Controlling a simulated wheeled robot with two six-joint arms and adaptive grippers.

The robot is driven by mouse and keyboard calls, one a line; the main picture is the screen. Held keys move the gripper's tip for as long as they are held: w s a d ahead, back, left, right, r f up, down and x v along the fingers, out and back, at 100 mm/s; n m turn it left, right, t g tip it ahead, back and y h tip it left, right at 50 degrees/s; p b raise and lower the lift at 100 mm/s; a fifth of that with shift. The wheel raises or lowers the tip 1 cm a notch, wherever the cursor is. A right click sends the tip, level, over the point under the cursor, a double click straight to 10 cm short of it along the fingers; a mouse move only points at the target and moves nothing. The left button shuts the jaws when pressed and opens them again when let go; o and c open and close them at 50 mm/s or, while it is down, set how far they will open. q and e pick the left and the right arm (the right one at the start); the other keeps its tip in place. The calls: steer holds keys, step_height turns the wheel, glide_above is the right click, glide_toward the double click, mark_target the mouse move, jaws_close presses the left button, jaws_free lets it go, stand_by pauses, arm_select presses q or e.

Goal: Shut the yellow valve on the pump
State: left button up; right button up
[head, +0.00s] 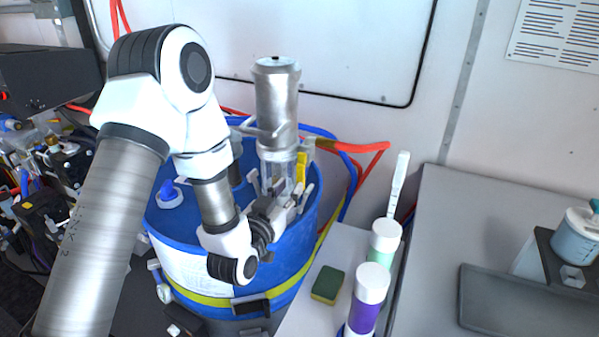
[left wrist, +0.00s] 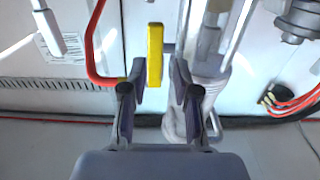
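The pump (head: 277,105) is a silver cylinder standing upright on the blue drum (head: 180,215). The yellow valve (head: 301,167) shows as a small upright yellow handle on the pump's right side. In the left wrist view the yellow valve (left wrist: 155,54) stands upright between the fingertips, nearer the left finger, with gaps visible beside it. My left gripper (head: 283,195) is at the pump's lower part, just below the yellow handle. In the left wrist view its fingers (left wrist: 163,88) are apart, and I see no clear contact with the handle. My right gripper is in neither view.
A red hose (head: 362,148) runs right from the pump. A sponge (head: 328,284) and bottles, one with a purple label (head: 364,314), stand on a narrow ledge at right. A grey counter (head: 450,220) lies beyond. Equipment crowds the left side.

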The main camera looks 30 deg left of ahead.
mark_target(299, 180)
arm_select(q)
steer(key=w, duration=0.2)
steer(key=w+p, duration=0.1)
steer(key=w, duration=0.3)
steer(key=shift+d+f, duration=0.15)
steer(key=shift+d, duration=0.25)
steer(key=shift+a, duration=0.15)
steer(key=shift+s+a, duration=0.2)
steer(key=shift+w+d, duration=0.1)
steer(key=shift+w, duration=0.05)
jaws_close()
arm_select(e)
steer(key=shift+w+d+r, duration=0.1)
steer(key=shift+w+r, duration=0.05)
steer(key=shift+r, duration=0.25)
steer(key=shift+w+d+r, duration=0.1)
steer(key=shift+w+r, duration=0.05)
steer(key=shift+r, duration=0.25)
